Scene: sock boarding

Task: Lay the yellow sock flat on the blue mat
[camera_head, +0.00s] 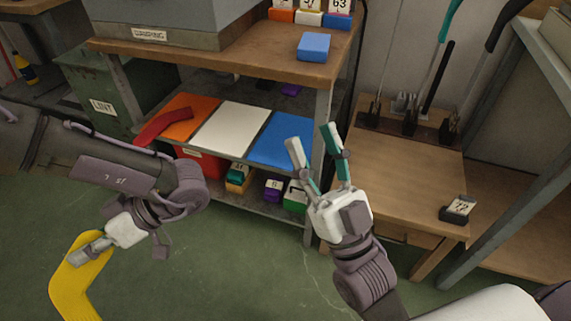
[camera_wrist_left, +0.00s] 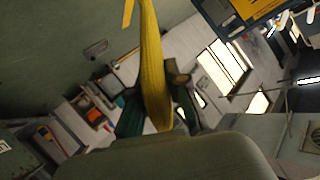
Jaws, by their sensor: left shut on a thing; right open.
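The yellow sock (camera_head: 75,275) hangs from my left gripper (camera_head: 88,250) at the lower left, over the floor. In the left wrist view the sock (camera_wrist_left: 151,60) runs between the gripper's two dark fingers (camera_wrist_left: 158,105), which are shut on it. The blue mat (camera_head: 285,138) lies bare at the right end of the middle shelf, well to the right of and beyond the left gripper. My right gripper (camera_head: 318,165) is open and empty, its fingers apart, to the right of the blue mat.
A white mat (camera_head: 232,128) and an orange mat (camera_head: 188,112) lie left of the blue mat; a red sock (camera_head: 165,126) is on the orange one. A wooden shelf (camera_head: 215,55) overhangs them. A post (camera_head: 318,115) stands at the right. A blue block (camera_head: 314,47) sits above.

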